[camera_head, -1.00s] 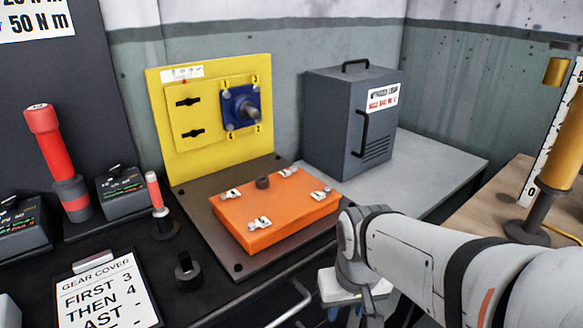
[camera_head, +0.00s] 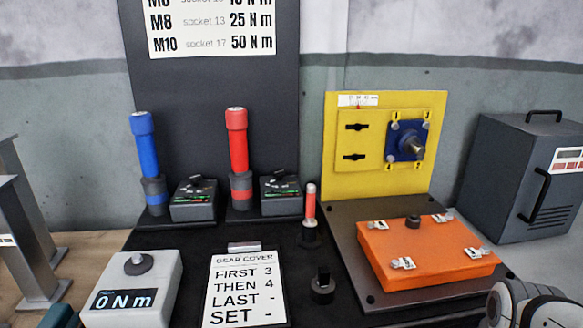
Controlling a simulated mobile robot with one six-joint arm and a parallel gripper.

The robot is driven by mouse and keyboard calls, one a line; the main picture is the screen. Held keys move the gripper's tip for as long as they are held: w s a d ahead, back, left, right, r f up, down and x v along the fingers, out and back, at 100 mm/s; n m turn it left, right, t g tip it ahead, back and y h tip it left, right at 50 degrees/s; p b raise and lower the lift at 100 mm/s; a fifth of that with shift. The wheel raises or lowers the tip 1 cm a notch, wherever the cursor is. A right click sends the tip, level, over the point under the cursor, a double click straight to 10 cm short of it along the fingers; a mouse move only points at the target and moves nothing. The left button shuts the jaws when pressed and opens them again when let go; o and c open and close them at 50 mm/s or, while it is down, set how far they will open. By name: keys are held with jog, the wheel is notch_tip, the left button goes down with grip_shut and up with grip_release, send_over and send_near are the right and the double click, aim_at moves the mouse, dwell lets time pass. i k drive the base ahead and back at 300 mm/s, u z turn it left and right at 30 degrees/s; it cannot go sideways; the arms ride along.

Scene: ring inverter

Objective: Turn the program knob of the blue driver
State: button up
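The blue driver (camera_head: 148,158) stands upright in a dark holder at the back left of the dark bench. A small dark box (camera_head: 194,200) with a display and knob-like parts on top sits just right of its holder. A red driver (camera_head: 237,150) stands further right, with a similar box (camera_head: 281,194) beside it. I cannot tell from the picture which knob is the program knob. My gripper is out of view; only a white part of my arm shows at the bottom right corner.
A grey meter (camera_head: 132,292) reading "0 N m" and a gear cover card (camera_head: 245,292) lie in front. An orange cover (camera_head: 425,258) and yellow panel (camera_head: 345,180) are at right.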

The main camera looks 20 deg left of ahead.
aim_at(196, 179)
jog(key=u, duration=0.5)
jog(key=k, duration=0.35)
jog(key=u, duration=0.25)
